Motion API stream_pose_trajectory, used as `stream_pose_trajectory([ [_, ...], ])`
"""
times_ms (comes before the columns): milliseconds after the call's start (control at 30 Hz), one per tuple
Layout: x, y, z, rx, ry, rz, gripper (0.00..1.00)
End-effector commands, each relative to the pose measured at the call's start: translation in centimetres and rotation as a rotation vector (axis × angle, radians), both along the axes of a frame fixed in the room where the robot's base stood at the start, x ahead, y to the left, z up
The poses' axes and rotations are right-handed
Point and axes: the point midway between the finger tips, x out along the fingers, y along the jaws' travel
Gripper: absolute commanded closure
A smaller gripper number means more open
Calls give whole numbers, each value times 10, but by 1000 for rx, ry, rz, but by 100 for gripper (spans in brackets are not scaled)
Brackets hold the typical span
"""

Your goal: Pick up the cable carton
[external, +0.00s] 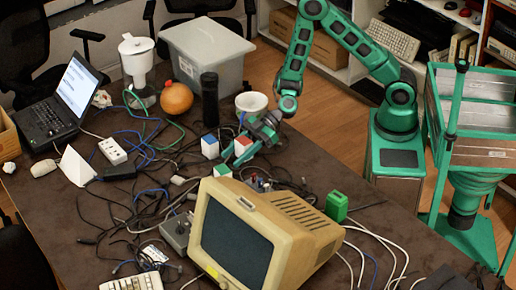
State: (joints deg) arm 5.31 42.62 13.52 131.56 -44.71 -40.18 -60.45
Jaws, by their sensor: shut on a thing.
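My gripper (238,155) reaches down over the cluttered brown table from the right. It is shut on a small red-and-white carton (243,144), low among the cables; I cannot tell if the carton is clear of the table. A second small carton, white with a blue-and-red top (210,147), stands just left of my gripper. A third small carton with a green top (222,171) sits just below it, in front. No label is readable, so which one is the cable carton is not certain from print.
Loose cables (150,200) cover the middle of the table. A beige monitor (265,240) stands in front, a green box (336,207) to its right. A black cylinder (209,98), white bowl (251,103), orange round object (176,97) and grey bin (207,50) stand behind.

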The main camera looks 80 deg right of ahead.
Motion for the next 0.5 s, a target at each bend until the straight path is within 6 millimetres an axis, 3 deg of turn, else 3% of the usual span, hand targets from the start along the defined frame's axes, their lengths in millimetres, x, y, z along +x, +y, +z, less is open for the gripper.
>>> stream_pose_trajectory([
  [300,-51,51,45,-1,-6,6,82],
  [500,-72,72,63,0,-5,5,82],
])
